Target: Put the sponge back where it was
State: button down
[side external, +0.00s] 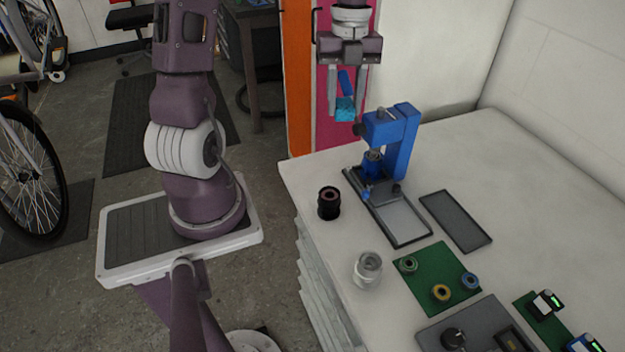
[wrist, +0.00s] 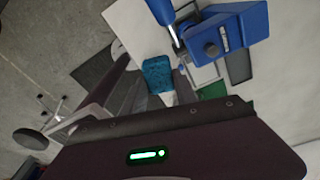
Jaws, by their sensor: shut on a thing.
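The teal-blue sponge (side external: 345,110) is held in the air between the two fingers of my gripper (side external: 347,105), beyond the far left corner of the table, near the blue press. It also shows in the wrist view (wrist: 158,74) between my fingers. My gripper is shut on it. The place where the sponge was before cannot be told from these frames.
A blue press (side external: 392,143) stands on the white table (side external: 485,145), its blue-handled lever (side external: 346,82) rising close to my gripper. Near it are a dark flat tray (side external: 455,221), a black cylinder (side external: 329,203), a clear jar (side external: 367,269) and a green mat (side external: 425,285) with rings. The far right tabletop is clear.

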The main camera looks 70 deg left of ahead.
aim_at(314, 182)
jog(key=s+a+n, duration=0.3)
jog(key=s+a, duration=0.2)
jog(key=shift+t, duration=0.3)
jog(key=f, duration=2.1)
jog(key=shift+w, duration=0.25)
jog(key=shift+f, duration=0.1)
jog(key=c, duration=0.9)
grip_release()
jog(key=shift+c, duration=0.2)
